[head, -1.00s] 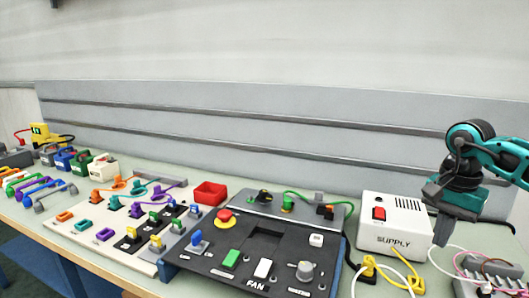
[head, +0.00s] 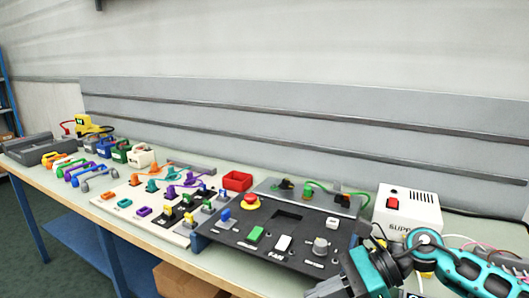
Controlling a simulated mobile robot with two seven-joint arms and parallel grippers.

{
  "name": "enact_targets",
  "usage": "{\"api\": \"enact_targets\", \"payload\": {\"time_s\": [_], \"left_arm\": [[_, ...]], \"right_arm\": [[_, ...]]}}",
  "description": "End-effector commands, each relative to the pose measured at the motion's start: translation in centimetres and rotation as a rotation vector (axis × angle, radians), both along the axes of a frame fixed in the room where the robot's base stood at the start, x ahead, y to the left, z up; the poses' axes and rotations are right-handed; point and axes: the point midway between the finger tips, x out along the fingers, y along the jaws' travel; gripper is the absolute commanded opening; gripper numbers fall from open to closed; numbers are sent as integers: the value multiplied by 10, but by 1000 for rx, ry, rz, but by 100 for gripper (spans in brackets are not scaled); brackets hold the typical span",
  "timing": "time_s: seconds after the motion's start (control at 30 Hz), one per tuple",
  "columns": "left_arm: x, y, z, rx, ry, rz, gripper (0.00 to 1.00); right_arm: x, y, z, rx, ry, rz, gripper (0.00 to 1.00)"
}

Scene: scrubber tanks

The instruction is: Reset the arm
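My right arm comes in from the lower right, teal and black. Its gripper (head: 330,289) is at the bottom edge of the head view, in front of the black control panel (head: 232,235). The fingers are small and partly cut off, so I cannot tell whether they are open or shut. My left gripper is not in view. The white supply box (head: 411,209) with a red switch stands behind the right arm, which covers part of its lower front.
A white board (head: 112,216) with coloured connectors lies left of the panel. A red tray (head: 237,180) sits behind them. Several coloured boxes (head: 121,149) and handles stand farther left, near a grey tray (head: 45,148). The table's front edge runs along the lower left.

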Motion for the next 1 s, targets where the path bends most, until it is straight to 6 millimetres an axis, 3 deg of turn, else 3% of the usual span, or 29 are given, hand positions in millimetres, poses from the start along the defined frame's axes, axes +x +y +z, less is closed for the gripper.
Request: {"api": "enact_targets", "payload": {"time_s": [0.03, 0.17, 0.27, 0.37, 0.47, 0.57, 0.73, 0.77, 0.9, 1.0], "left_arm": [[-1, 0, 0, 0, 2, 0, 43], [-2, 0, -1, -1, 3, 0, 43], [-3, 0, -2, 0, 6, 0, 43], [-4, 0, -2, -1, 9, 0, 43], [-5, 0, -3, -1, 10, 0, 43], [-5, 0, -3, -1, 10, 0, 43], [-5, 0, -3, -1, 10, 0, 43], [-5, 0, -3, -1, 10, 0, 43], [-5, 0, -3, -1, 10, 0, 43], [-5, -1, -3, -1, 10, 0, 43]], "right_arm": [[-8, 24, 1, 134, 117, -70, 0], [-12, 57, 13, 455, 450, -282, 0], [-7, 62, 16, 691, 741, -453, 0], [-1, 53, 6, 915, 1058, -632, 0], [3, 32, -20, 1136, 1389, -816, 0], [-4, 5, -60, 1355, 1724, -1006, 0], [-50, -40, -146, 1723, 2244, -1324, 0], [-61, -46, -160, -1684, -2191, 1296, 0], [-106, -64, -204, -1494, -1913, 1152, 0], [-126, -69, -219, -1429, -1812, 1099, 0]]}}
